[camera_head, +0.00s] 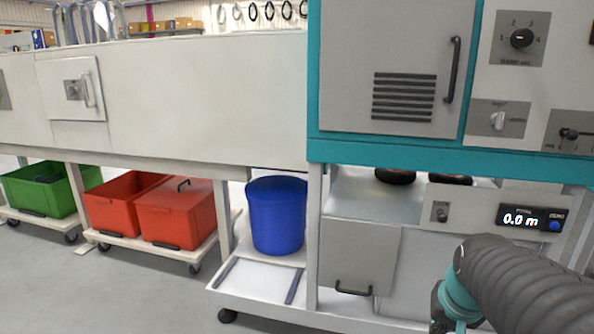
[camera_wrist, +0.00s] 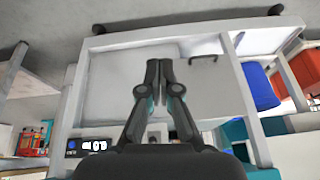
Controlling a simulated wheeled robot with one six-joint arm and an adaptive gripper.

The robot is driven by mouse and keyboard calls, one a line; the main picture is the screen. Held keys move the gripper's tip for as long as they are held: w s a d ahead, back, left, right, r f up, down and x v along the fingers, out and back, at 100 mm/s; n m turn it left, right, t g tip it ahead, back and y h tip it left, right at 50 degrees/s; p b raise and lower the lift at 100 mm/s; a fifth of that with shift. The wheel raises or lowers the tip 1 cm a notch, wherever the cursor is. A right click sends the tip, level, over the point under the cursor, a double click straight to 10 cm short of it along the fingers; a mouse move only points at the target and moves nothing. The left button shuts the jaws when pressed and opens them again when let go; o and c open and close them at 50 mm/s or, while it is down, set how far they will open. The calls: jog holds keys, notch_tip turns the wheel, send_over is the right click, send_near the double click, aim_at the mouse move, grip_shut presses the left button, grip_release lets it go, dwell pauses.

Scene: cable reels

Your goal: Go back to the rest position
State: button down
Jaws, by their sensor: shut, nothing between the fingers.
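My gripper (camera_wrist: 159,68) shows in the wrist view with its two fingers together and nothing between them. It is apart from the grey cabinet front with its dark handle (camera_wrist: 203,59). In the head view only part of my arm shows at the lower right, and the fingertips are out of view. The wrist view appears upside down, with the floor at the top.
A machine with a teal frame (camera_head: 400,150) and a display reading 0.0 m (camera_head: 531,218) stands at right. A blue bin (camera_head: 276,215) sits on its lower shelf. Red crates (camera_head: 178,212) and a green crate (camera_head: 42,193) stand on wheeled dollies. Open floor (camera_head: 120,290) lies at lower left.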

jog(key=s+a+r+n+t+y+p, duration=0.1)
jog(key=s+a+n, duration=0.3)
jog(key=s+a, duration=0.5)
jog(key=shift+s+a+r, duration=0.2)
jog(key=shift+a+r, duration=0.35)
jog(key=shift+r, duration=0.35)
